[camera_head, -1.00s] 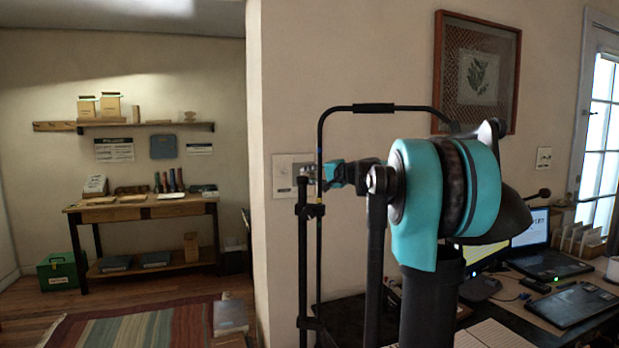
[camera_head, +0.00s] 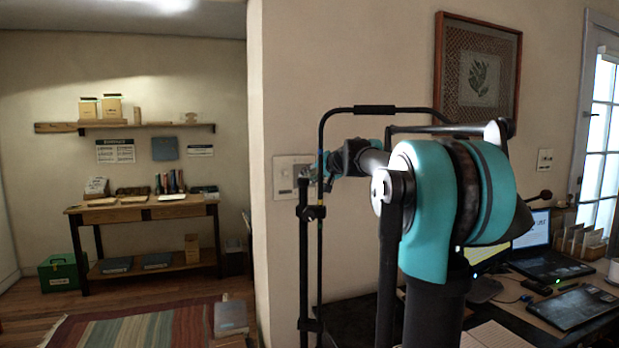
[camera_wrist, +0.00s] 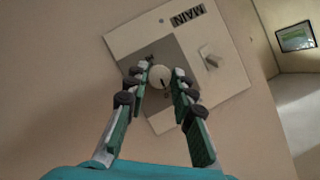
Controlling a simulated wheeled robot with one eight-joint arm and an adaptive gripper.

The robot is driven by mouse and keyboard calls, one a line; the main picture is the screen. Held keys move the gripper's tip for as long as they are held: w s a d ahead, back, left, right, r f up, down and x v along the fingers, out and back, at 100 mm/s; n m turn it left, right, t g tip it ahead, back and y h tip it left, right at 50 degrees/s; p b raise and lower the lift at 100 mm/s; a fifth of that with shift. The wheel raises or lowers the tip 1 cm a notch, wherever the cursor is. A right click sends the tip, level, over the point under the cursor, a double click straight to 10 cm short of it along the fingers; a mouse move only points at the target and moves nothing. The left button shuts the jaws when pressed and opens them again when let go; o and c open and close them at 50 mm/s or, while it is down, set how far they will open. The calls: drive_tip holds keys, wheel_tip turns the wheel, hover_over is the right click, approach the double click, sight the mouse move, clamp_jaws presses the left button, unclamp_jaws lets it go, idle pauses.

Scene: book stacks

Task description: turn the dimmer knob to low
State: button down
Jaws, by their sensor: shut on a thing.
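The dimmer knob (camera_wrist: 158,76) is a small round pale knob with a dark mark, on a grey panel of a white wall plate (camera_wrist: 232,75) labelled MAIN. In the wrist view my gripper (camera_wrist: 158,79) has its two fingertips on either side of the knob, shut on it. A small toggle switch (camera_wrist: 209,57) sits on the plate beside the knob. In the head view the wall plate (camera_head: 281,177) is on the near wall, and my gripper (camera_head: 318,172) reaches it from the right. The knob itself is hidden there by my gripper and the stand.
A thin black stand (camera_head: 303,255) rises in front of the wall plate. A desk with a laptop (camera_head: 545,250) is at right. A framed picture (camera_head: 478,68) hangs above it. A side table (camera_head: 140,208) stands at the far left, with open floor and a striped rug (camera_head: 140,328) before it.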

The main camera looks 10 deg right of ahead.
idle(0.4)
drive_tip(key=c, duration=1.3)
unclamp_jaws()
drive_tip(key=v, duration=1.2)
drive_tip(key=shift+s, duration=0.1)
